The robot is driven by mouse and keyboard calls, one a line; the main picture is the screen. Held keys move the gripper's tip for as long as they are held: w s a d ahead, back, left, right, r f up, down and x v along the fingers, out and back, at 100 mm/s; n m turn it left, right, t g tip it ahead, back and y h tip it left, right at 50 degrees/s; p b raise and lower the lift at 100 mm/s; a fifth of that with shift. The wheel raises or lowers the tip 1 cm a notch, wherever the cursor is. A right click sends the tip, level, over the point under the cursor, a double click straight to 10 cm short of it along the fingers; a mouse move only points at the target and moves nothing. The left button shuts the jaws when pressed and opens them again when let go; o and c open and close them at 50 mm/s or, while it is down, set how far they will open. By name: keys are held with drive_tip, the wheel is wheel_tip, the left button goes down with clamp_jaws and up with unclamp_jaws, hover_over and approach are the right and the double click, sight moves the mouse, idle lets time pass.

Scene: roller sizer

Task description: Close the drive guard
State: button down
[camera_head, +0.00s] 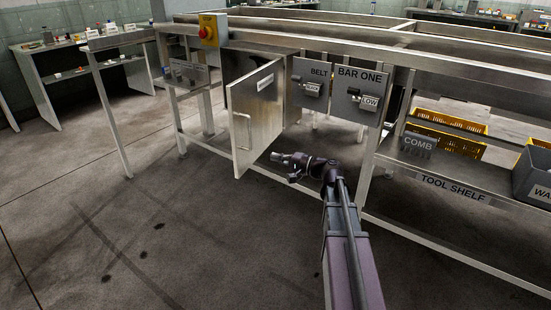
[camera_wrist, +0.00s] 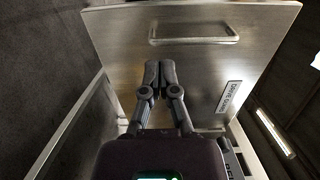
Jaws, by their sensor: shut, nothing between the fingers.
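The drive guard (camera_head: 256,105) is a flat metal door on the steel frame, standing open and swung out toward the floor in front. It has a bar handle (camera_head: 237,132) near its free edge and a pale label. In the wrist view the guard (camera_wrist: 255,55) fills the upper middle, with its handle (camera_wrist: 152,36) near the edge and a "DRIVE GUARD" label (camera_wrist: 229,96). My gripper (camera_head: 274,156) is low, just right of the guard. In the wrist view its fingers (camera_wrist: 160,65) are together and empty, pointing toward the handle. Whether they touch the panel I cannot tell.
A red emergency button on a yellow box (camera_head: 208,32) sits above the guard. "BELT" (camera_head: 311,84) and "BAR ONE" (camera_head: 357,94) panels with levers hang to its right. A tool shelf (camera_head: 450,188) with crates stands at right. The floor at front left is clear.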

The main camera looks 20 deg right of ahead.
sight(239, 148)
drive_tip(key=x, duration=1.2)
drive_tip(key=shift+a, duration=0.1)
drive_tip(key=shift+w, duration=0.15)
